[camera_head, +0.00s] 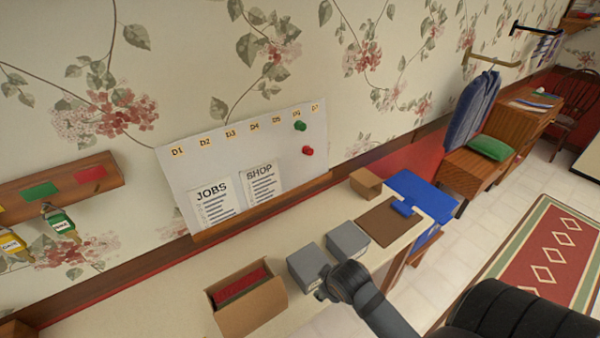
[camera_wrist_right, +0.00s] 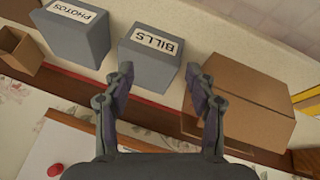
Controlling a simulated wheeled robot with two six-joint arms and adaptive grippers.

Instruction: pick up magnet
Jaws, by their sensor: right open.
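A green magnet (camera_head: 300,126) and a red magnet (camera_head: 308,151) sit on the right part of the white board (camera_head: 220,145), below its row of D labels. The red magnet also shows at the lower left edge of the right wrist view (camera_wrist_right: 53,170). My right gripper (camera_head: 324,292) is over the desk beside the grey boxes, well apart from both magnets. In the wrist view its two fingers (camera_wrist_right: 162,76) are spread and empty, with the grey BILLS box (camera_wrist_right: 158,58) beyond them. My left gripper is not in view.
A second grey box, PHOTOS (camera_wrist_right: 72,32), stands beside the BILLS box. A cardboard box (camera_head: 262,305) with red contents stands left of them. A small open carton (camera_head: 366,183) and brown clipboard (camera_head: 385,222) lie to the right. Keys hang from a wooden rack (camera_head: 60,187) at left.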

